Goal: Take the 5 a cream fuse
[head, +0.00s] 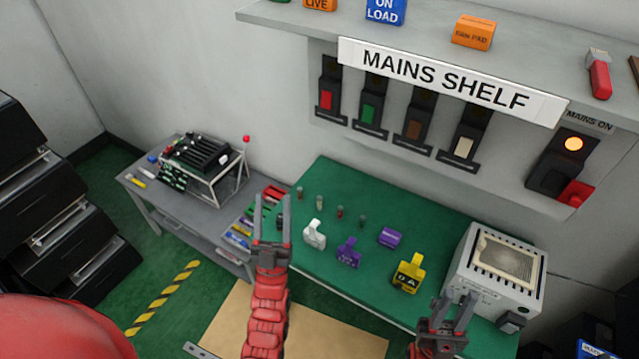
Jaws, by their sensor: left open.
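No label reading 5 A in cream can be made out. A cream-faced unit (464,147) sits at the right end of the row under the mains shelf. A white, fuse-carrier-like piece (314,234) stands on the green mat, and a small pale cylinder (320,201) stands behind it; I cannot tell which is the cream fuse. My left gripper (272,205) is open and empty, over the left edge of the green mat, left of the white piece. My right gripper (452,308) appears open and empty at the front edge, left of the grey-white box.
Purple pieces (348,252) and a yellow piece (409,273) stand on the green-topped table (440,218). A grey-white box (497,275) fills its right end. A grey side table (205,212) holds a black rack. The mains shelf (290,20) overhangs the back.

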